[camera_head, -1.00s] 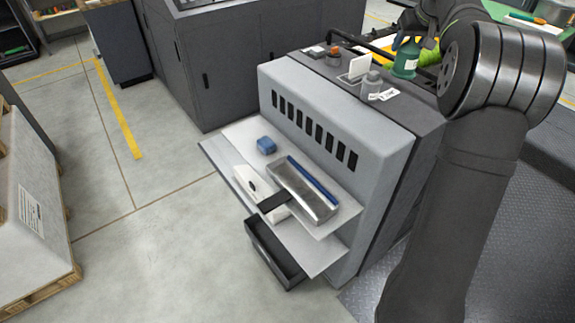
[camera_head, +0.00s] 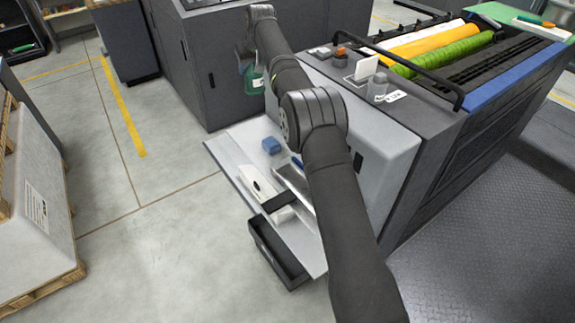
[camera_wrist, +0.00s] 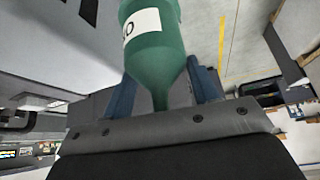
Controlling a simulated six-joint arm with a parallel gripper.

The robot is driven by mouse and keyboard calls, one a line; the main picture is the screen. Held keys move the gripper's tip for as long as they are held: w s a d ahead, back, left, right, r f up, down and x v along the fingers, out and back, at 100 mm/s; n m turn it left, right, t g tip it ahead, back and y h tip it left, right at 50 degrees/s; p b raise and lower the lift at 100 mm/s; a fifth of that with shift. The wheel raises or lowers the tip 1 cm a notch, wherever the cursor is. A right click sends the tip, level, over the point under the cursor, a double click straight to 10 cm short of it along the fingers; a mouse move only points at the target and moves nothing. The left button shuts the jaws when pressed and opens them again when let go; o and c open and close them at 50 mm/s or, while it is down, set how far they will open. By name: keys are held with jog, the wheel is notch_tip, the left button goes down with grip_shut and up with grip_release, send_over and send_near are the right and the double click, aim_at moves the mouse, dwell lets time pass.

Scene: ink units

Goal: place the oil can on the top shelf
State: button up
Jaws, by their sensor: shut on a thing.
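The oil can is a green bottle with a white label. In the wrist view the oil can (camera_wrist: 150,45) sits between the two blue fingers of my gripper (camera_wrist: 163,88), its narrow neck toward the palm. In the head view the oil can (camera_head: 254,80) hangs in the air beyond my forearm, left of the grey machine, and my gripper (camera_head: 247,62) is partly hidden by the arm. The top shelf (camera_head: 247,131) is a pale plate on the machine's front, largely covered by my arm. A blue block (camera_head: 271,145) and a partly hidden metal tray (camera_head: 290,178) are on it.
A lower shelf (camera_head: 306,252) juts out below with a white box (camera_head: 256,181) on it. A dark open drawer (camera_head: 278,255) is underneath. A grey bottle (camera_head: 378,84) and small items stand on the machine top. Dark cabinets (camera_head: 200,70) stand behind.

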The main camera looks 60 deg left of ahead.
jog(key=shift+s+a+f+m+t, duration=0.15)
jog(key=shift+f+m, duration=0.3)
jog(key=shift+f, duration=2.9)
jog(key=shift+w+f+m+t, duration=0.1)
jog(key=shift+f+m+t, duration=0.25)
jog(key=shift+f, duration=2.95)
jog(key=shift+s+a+f+m+t, duration=0.1)
jog(key=shift+f+m, duration=0.4)
jog(key=shift+f, duration=2.85)
jog(key=o, duration=1.6)
jog(key=shift+f, duration=0.15)
jog(key=shift+o, duration=0.2)
jog(key=v, duration=1.2)
jog(key=shift+a+r, duration=0.2)
jog(key=shift+r, duration=0.05)
